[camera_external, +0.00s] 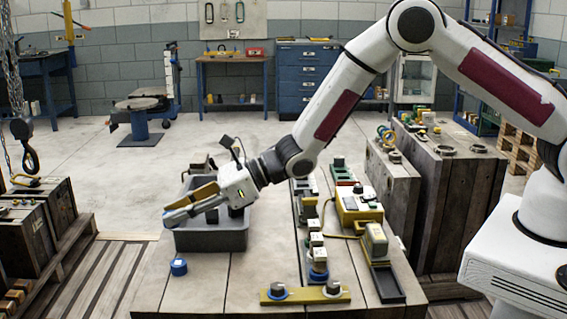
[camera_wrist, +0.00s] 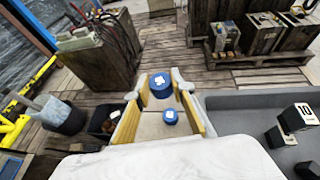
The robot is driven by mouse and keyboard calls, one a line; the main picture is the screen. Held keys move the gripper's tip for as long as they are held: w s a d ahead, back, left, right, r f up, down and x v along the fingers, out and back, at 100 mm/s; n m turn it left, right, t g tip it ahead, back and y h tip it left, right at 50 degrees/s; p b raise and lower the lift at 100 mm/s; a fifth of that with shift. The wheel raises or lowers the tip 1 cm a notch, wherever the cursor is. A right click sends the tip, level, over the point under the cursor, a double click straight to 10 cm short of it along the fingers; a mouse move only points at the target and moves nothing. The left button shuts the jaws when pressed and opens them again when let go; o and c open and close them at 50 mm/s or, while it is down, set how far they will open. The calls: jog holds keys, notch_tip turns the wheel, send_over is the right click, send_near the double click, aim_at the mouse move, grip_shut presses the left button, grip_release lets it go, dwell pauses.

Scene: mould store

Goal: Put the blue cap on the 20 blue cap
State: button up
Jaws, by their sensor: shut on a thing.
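My gripper (camera_external: 176,212) reaches out past the left wall of a grey bin, above the table. In the wrist view its yellow-padded fingers (camera_wrist: 162,88) are shut on a large blue cap (camera_wrist: 160,84) with a white mark on top; the mark is too small to read. A second blue cap (camera_wrist: 170,116), also with a white mark, shows lower between the fingers. In the external view one blue cap (camera_external: 179,267) stands on the table in front of the bin, below and apart from my gripper. The held cap is mostly hidden there by the fingers.
The grey bin (camera_external: 211,241) holds dark blocks, one labelled 10 (camera_wrist: 297,117). To the right are a yellow bar with round parts (camera_external: 304,295), a yellow device (camera_external: 357,205) and a dark narrow tray (camera_external: 387,285). The table's front left is mostly clear.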

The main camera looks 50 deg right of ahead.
send_over(185, 262)
jog(key=shift+f, duration=2.8)
jog(key=shift+f, duration=1.85)
jog(key=shift+f, duration=0.15)
jog(key=o, duration=0.8)
jog(key=shift+o, duration=0.2)
jog(key=shift+r, duration=0.2)
jog(key=v, duration=1.2)
